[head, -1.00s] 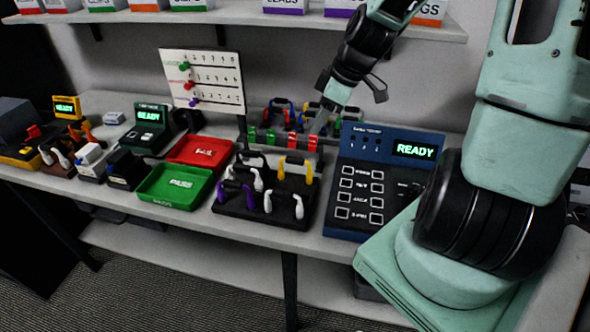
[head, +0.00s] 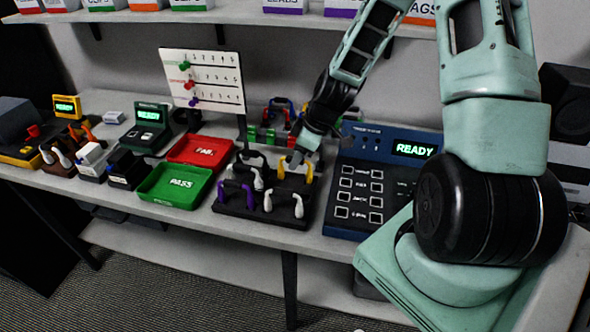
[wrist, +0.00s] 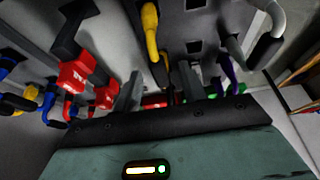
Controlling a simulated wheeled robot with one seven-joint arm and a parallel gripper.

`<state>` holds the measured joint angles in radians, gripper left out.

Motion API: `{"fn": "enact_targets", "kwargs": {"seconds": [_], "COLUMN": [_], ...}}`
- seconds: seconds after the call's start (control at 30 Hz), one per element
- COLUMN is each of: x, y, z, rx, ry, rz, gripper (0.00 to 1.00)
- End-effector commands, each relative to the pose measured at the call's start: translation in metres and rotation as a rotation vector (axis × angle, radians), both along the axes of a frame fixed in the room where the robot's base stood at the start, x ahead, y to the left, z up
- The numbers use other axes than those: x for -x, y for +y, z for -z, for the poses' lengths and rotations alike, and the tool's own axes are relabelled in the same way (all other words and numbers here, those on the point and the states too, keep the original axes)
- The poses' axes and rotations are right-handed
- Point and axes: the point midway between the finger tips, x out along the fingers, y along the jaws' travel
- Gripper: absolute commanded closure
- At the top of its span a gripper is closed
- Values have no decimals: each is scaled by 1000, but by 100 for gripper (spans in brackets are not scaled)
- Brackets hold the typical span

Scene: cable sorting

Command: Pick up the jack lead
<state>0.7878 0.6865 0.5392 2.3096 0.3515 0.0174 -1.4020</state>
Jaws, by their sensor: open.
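Several looped leads stand in a black holder (head: 240,208) on the bench: a yellow lead (head: 309,172), a black one, a purple one (head: 226,190) and white or grey ones. I cannot tell from any marking which is the jack lead. My gripper (head: 297,161) is just above the yellow lead at the back right of the holder. In the wrist view, my gripper (wrist: 160,88) is open with its two dark fingers apart. The yellow lead (wrist: 151,30) shows ahead, roughly in line with the gap. Nothing is visibly held. My gripper partly hides the yellow lead in the head view.
Behind the holder is a rack with red and green connectors (head: 256,133). A blue tester (head: 385,150) reading READY stands close on the right. Green PASS (head: 172,203) and red FAIL (head: 222,139) trays lie left. A white chart board (head: 205,72) stands behind.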

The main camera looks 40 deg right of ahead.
Motion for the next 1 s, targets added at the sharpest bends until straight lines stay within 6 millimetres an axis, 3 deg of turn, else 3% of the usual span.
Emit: {"fn": "enact_targets", "kwargs": {"seconds": [0.3, 0.57, 0.6, 0.73, 1.0], "x": [-11, -12, -12, -12, -12], "y": [9, 9, 9, 9, 9], "z": [29, 31, 31, 31, 31], "rx": [-2, -1, -1, -1, -1], "ry": [0, -1, -1, -1, -1], "rz": [1, 0, 0, 0, 0], "gripper": [58, 58, 61, 97, 100]}}
